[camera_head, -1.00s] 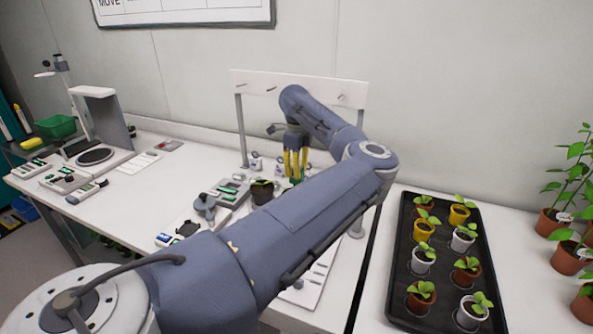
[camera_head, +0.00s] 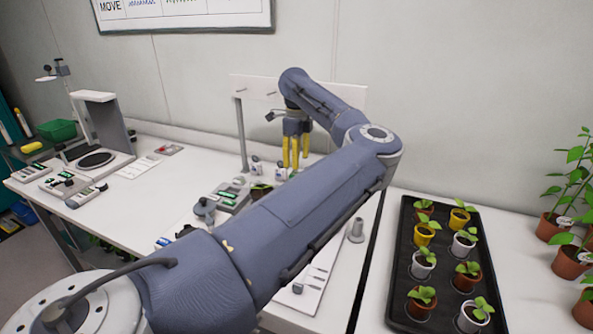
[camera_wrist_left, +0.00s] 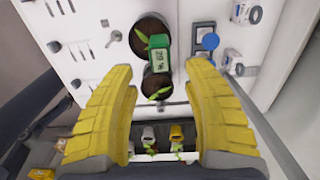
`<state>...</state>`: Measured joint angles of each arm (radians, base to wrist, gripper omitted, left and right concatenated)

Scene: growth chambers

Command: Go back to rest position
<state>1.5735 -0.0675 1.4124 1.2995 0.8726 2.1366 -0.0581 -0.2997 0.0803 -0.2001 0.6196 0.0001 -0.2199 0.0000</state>
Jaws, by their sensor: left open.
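My left gripper (camera_head: 295,150) has yellow fingers pointing down and hangs over the bench, in front of the white rack. In the left wrist view its two fingers (camera_wrist_left: 159,72) are spread wide apart with nothing clasped between them. Below them lie a green labelled item (camera_wrist_left: 159,53) and two dark-soil pots with seedlings, one at the top (camera_wrist_left: 151,27) and one lower (camera_wrist_left: 157,84). In the head view my left arm hides much of the bench and most of a dark pot (camera_head: 260,190). My right gripper is not in view.
A black tray (camera_head: 398,262) with several potted seedlings stands at right, beside larger plants (camera_head: 572,260). The white rack (camera_head: 345,95) stands close behind the gripper. Small instruments and a stand (camera_head: 110,125) occupy the left bench. Open air lies above the bench.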

